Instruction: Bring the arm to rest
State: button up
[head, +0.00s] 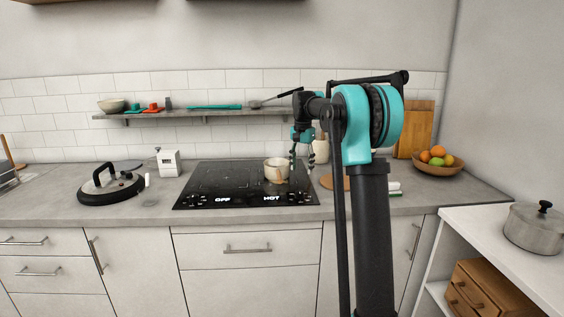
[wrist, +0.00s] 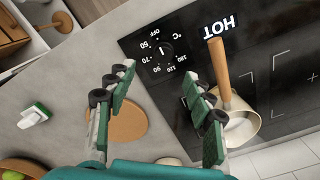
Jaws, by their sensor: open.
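My gripper (head: 302,140) is at the end of my raised teal and black arm, in front of the back wall above the counter's cooktop area. In the wrist view my gripper (wrist: 158,105) has its two green-padded fingers spread apart, with nothing between them. A pale pot with a wooden handle (head: 276,170) stands on the right part of the black cooktop (head: 222,182), by the HOT label. The pot (wrist: 242,128) also shows in the wrist view, beyond the right finger.
A round wooden board (wrist: 120,120) lies on the counter right of the cooktop. A fruit bowl (head: 437,168) and an upright board (head: 415,122) stand at the right. A wall shelf (head: 215,113) runs behind. A black-lidded pan (head: 110,188) sits at the left; a lidded pot (head: 535,232) at the right.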

jog(key=s+d+f+n+t, duration=0.1)
jog(key=s+f+n, duration=0.1)
jog(key=s+f, duration=0.5)
jog(key=s+d+f+n+t, duration=0.1)
jog(key=s+f+n, duration=0.2)
jog(key=s+f, duration=0.5)
jog(key=s+d+f+n+t, duration=0.1)
jog(key=s+f, duration=0.6)
jog(key=s, duration=1.8)
jog(key=shift+s+d+f+n+t, duration=0.3)
jog(key=shift+n+t, duration=0.2)
jog(key=shift+n, duration=0.2)
